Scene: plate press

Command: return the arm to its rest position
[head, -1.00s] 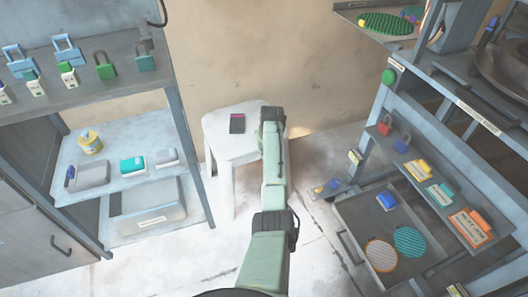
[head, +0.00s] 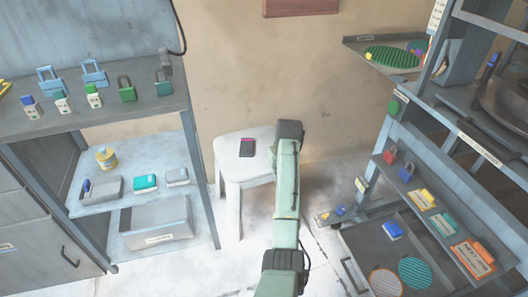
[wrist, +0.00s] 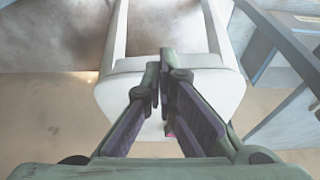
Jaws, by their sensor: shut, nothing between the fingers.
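My arm (head: 285,205) reaches up through the middle of the head view, its far end beside the right edge of the white stool (head: 229,168). My gripper's fingers are not visible in the head view. In the wrist view my gripper (wrist: 163,78) is shut and empty, its two fingers meeting in front of the white stool (wrist: 215,95). The stool appears upside down there. A dark and pink flat item (head: 247,147) lies on the stool; a small pink bit of it shows behind the fingers in the wrist view.
A left shelf (head: 120,117) holds several padlocks and small boxes. On the right stands a rack (head: 408,130) with padlocks, labelled boxes and a drawer (head: 365,240) holding round discs. The floor (head: 325,180) between stool and rack is mostly clear.

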